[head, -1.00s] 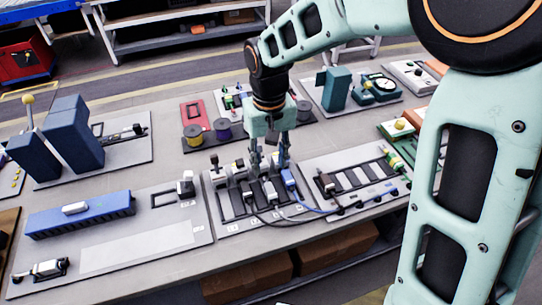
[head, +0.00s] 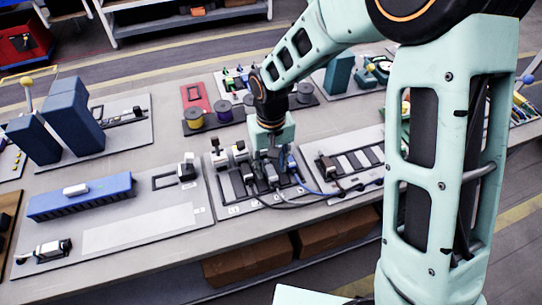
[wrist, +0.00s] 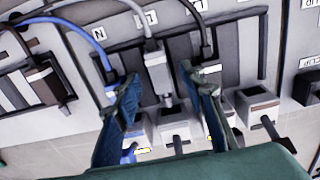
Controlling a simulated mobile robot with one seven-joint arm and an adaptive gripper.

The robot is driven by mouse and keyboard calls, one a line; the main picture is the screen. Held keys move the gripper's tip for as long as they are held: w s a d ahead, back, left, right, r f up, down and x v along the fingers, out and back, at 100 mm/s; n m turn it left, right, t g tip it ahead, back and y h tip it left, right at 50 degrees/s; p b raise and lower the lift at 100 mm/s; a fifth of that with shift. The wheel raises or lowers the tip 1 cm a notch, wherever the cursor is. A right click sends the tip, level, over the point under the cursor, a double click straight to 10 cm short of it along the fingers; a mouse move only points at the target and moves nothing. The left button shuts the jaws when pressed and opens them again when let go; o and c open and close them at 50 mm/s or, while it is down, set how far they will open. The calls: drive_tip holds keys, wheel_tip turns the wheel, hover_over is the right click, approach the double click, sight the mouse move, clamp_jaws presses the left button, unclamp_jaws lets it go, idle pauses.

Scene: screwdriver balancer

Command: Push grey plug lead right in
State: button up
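The grey plug (wrist: 158,75) with its grey lead (wrist: 146,22) stands in a slotted board between my two fingers in the wrist view. A blue lead (wrist: 78,32) runs on its left and a black lead (wrist: 204,28) on its right. My gripper (wrist: 162,88) is open, with a gap on both sides of the grey plug. The right finger is close to the black lead's end; I cannot tell if they touch. In the head view my gripper (head: 272,158) is low over the board (head: 235,203), and the fingers are mostly hidden. How deep the plug sits is unclear.
White switch-like blocks (wrist: 175,127) with levers stand just below the plugs in the wrist view. A board with slots (head: 350,165) lies to the right, and one with a blue rail (head: 80,200) to the left. Spools (head: 225,111) stand behind.

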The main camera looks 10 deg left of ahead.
sight(268, 164)
drive_tip(key=shift+f, duration=0.45)
clamp_jaws()
drive_tip(key=shift+w, duration=0.15)
drive_tip(key=shift+w+a, duration=0.45)
drive_tip(key=shift+w, duration=0.25)
drive_tip(key=shift+w+a, duration=0.35)
drive_tip(key=shift+w, duration=0.15)
unclamp_jaws()
